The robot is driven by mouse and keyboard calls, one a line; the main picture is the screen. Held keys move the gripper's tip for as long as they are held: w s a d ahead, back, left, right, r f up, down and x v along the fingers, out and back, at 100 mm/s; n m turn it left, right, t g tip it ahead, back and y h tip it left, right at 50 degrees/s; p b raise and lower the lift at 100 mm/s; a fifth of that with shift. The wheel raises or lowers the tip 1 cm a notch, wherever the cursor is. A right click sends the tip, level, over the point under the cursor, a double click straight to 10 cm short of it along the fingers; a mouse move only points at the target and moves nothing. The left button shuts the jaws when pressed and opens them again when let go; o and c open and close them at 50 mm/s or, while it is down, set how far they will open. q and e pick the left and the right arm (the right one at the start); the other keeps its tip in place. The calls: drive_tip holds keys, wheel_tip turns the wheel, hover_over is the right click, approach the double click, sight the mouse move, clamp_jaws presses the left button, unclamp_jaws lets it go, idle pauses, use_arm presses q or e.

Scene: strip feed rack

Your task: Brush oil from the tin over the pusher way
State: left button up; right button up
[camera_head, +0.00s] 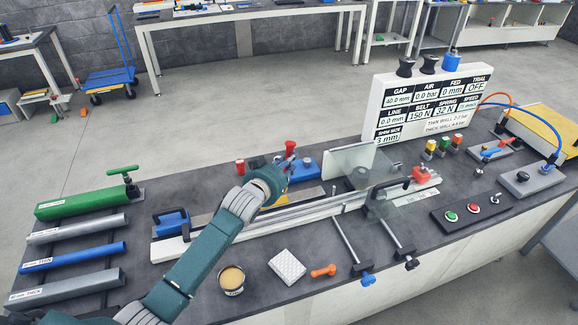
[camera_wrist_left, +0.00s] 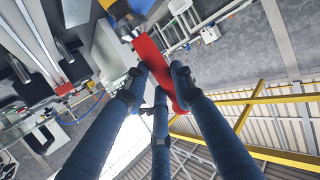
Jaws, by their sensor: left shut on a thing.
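A red end (camera_head: 290,147) shows above the fingers in the head view. I cannot make out the bristles or tell whether they touch the way. The open oil tin (camera_head: 231,280), with yellowish content, stands on the bench in front of the way. My right gripper is not in view.
A white block (camera_head: 287,264) and an orange piece (camera_head: 323,271) lie right of the tin. Clear guard panels (camera_head: 350,160) stand right of my gripper. Several coloured bars (camera_head: 75,255) lie at the left. A labelled display board (camera_head: 425,105) stands at the back.

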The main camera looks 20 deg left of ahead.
sight(292, 150)
use_arm(q)
drive_tip(key=shift+r+p, duration=0.3)
drive_tip(key=shift+r, duration=0.4)
drive_tip(key=shift+w+d+r+p, duration=0.15)
drive_tip(key=shift+w+r+p, duration=0.05)
drive_tip(key=shift+r+p, duration=0.9)
drive_tip(key=shift+r, duration=0.15)
drive_tip(key=shift+s+r, duration=0.1)
drive_tip(key=shift+s, duration=0.05)
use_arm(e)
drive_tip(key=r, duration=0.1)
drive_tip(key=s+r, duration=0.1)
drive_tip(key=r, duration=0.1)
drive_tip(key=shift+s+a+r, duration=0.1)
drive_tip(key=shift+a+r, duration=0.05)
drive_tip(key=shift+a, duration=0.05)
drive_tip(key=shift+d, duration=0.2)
